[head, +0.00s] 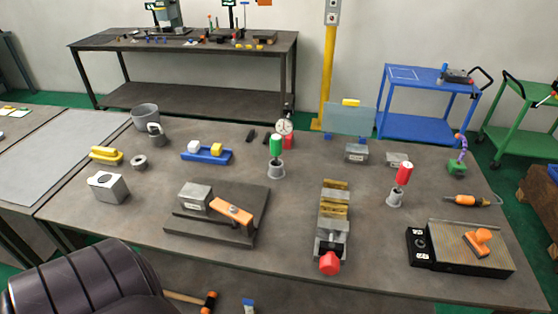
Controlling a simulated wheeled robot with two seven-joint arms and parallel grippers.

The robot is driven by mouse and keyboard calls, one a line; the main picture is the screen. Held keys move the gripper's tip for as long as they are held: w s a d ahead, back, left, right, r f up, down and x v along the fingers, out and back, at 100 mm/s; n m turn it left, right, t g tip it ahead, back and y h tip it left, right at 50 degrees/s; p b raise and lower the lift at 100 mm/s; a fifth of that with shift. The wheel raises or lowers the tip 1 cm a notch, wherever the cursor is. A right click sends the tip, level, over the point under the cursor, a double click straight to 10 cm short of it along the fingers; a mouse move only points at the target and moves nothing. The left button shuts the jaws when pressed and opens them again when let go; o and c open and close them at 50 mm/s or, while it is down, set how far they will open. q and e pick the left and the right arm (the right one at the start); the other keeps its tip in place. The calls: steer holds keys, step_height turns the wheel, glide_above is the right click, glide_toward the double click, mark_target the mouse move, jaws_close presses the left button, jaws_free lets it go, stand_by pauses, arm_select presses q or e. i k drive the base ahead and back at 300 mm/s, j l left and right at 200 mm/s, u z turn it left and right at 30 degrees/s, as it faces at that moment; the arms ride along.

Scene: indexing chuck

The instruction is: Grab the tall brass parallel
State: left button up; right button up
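Several brass-coloured blocks (334,210) sit in and around the jaws of a grey vise (331,227) right of the table's middle. The vise has a red knob (329,263) at its near end. The brass pieces lie close together, and I cannot tell which of them is the tall parallel. Neither of my grippers shows in the head view.
On the table (290,235), a steel plate (185,228) with an orange clamp (232,211) lies left of the vise. A black-edged plate (460,262) lies to its right. Green-handled (275,146) and red-handled (403,174) tools stand in cups nearby. The front edge is mostly clear.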

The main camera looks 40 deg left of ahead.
mark_target(327, 183)
steer(key=u, duration=0.85)
